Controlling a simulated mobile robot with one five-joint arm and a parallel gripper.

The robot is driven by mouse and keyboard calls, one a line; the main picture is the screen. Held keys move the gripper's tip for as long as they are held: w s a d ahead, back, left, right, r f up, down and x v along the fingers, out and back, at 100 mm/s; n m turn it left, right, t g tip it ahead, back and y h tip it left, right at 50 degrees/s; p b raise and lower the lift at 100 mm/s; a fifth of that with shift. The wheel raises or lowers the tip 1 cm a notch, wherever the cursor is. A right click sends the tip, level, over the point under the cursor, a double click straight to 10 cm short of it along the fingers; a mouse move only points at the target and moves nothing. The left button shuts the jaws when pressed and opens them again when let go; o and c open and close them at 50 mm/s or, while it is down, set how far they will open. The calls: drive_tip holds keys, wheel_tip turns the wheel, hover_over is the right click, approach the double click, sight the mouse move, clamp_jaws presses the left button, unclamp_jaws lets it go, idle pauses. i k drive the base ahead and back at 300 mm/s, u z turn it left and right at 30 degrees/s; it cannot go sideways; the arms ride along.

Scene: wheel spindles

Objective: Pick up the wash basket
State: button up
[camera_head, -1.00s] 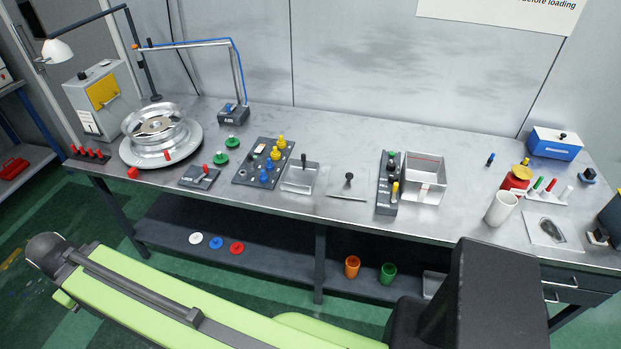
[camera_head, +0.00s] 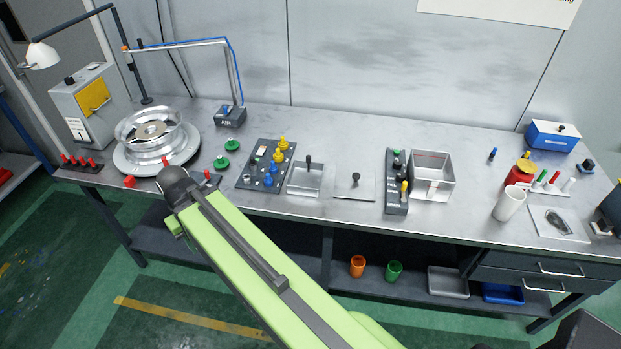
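The wash basket (camera_head: 304,186) appears to be the shallow, open metal box with an upright black-knobbed handle, standing on the middle of the workbench (camera_head: 235,207). It sits upright between a dark panel of colored knobs and a flat metal plate. My green arm (camera_head: 245,245) crosses the lower left of the view, its dark rounded joint in front of the bench's left part, left of the basket. My gripper is not visible, so its opening and contents cannot be seen.
A deep metal tank (camera_head: 433,190) stands right of the flat plate (camera_head: 353,190), beside a dark control box (camera_head: 397,205). A wheel rim (camera_head: 150,140) sits at left. A white cup (camera_head: 508,204) and red canister (camera_head: 519,175) stand at right. Bare bench lies behind the basket.

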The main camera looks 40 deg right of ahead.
sight(305, 177)
drive_tip(key=u, duration=0.05)
drive_tip(key=i, duration=1)
drive_tip(key=z, duration=0.05)
